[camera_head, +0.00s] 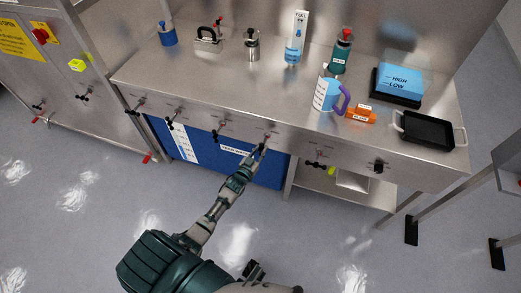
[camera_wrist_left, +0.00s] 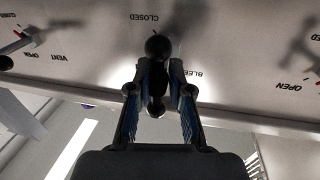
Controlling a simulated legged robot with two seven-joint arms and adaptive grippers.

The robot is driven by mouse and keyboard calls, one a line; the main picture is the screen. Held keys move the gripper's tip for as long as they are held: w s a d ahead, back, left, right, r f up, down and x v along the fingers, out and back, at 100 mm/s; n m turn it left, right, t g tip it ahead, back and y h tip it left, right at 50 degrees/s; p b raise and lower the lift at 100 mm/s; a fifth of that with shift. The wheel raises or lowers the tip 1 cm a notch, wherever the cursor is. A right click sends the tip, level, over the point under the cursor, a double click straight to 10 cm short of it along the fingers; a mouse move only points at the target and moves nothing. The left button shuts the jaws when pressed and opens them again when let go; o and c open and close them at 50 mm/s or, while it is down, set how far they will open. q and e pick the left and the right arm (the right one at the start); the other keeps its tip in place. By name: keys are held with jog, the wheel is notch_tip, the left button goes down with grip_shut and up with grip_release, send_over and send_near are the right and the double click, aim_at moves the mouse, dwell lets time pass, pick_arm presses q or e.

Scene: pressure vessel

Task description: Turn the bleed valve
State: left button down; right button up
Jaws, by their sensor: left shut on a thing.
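The bleed valve (camera_wrist_left: 157,47) is a black-knobbed lever on the steel front panel, with "CLOSED" above it and a partly hidden "BLEED" label to its right in the left wrist view. My left gripper (camera_wrist_left: 158,72) has its two fingers on either side of the lever, shut on it just below the black knob. In the head view my left gripper (camera_head: 259,151) reaches the front panel under the bench top, and the valve there is small and partly covered by the gripper. My right gripper cannot be made out.
Other valve levers flank it on the panel, including the vent lever (camera_wrist_left: 17,45). The steel bench (camera_head: 220,80) carries a measuring jug (camera_head: 325,92), an orange block (camera_head: 361,114) and a black tray (camera_head: 428,131). A blue panel (camera_head: 215,158) is below. The floor in front is clear.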

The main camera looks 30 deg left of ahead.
pick_arm(q)
jog(key=shift+s+d+f, duration=0.1)
jog(key=shift+d+f, duration=0.2)
jog(key=shift+f, duration=0.1)
pick_arm(e)
jog(key=shift+s, duration=0.1)
pick_arm(q)
jog(key=c, duration=1.2)
grip_release()
jog(key=shift+r, duration=0.2)
pick_arm(e)
jog(key=shift+d+f, duration=0.1)
jog(key=shift+d, duration=0.05)
pick_arm(q)
jog(key=s, duration=1.1)
jog(key=shift+s+d, duration=0.25)
jog(key=shift+s, duration=0.1)
jog(key=shift+f, duration=0.1)
